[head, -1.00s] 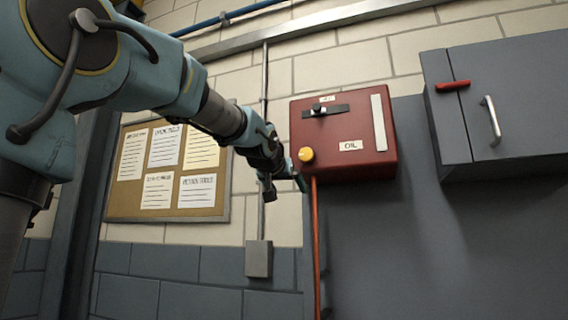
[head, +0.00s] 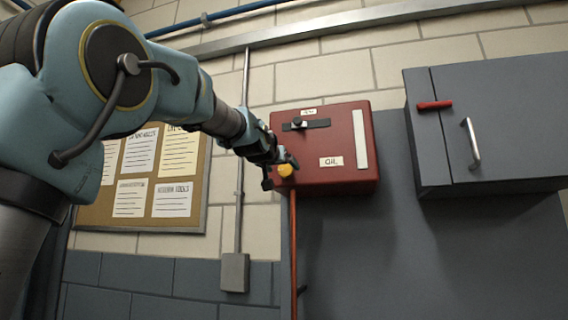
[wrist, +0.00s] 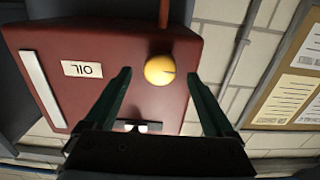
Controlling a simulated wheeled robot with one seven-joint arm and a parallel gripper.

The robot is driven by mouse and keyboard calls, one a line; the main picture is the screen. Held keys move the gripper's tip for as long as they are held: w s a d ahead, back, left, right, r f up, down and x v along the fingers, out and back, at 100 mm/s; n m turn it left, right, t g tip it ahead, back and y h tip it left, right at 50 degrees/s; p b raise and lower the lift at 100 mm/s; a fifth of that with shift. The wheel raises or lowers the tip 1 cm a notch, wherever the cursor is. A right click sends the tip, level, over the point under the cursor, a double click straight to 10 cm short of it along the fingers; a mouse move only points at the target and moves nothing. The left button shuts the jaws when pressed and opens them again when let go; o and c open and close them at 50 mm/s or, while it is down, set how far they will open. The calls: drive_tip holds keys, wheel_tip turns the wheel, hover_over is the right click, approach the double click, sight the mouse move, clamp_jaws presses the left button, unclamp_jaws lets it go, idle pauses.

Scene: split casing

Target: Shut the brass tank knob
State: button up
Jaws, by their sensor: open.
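The brass knob (head: 286,170) is a round yellow knob at the lower left of the red oil tank (head: 345,178). My gripper (wrist: 160,80) is open, with one finger on each side of the knob's line in that view. In the head view my gripper (head: 282,160) is at the tank's left edge, close to the knob and partly overlapping it. I cannot tell whether a finger touches the knob.
A black slide with a small knob (head: 300,124) is on the tank's upper front. A red pipe (head: 293,250) runs down below the tank. A grey cabinet (head: 440,150) with a red lever (head: 434,105) hangs to the right. A notice board (head: 190,222) is behind my arm.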

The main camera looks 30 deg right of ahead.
sight(285, 170)
drive_tip(key=shift+p+x, duration=0.4)
drive_tip(key=shift+x, duration=1.25)
drive_tip(key=c, duration=1.4)
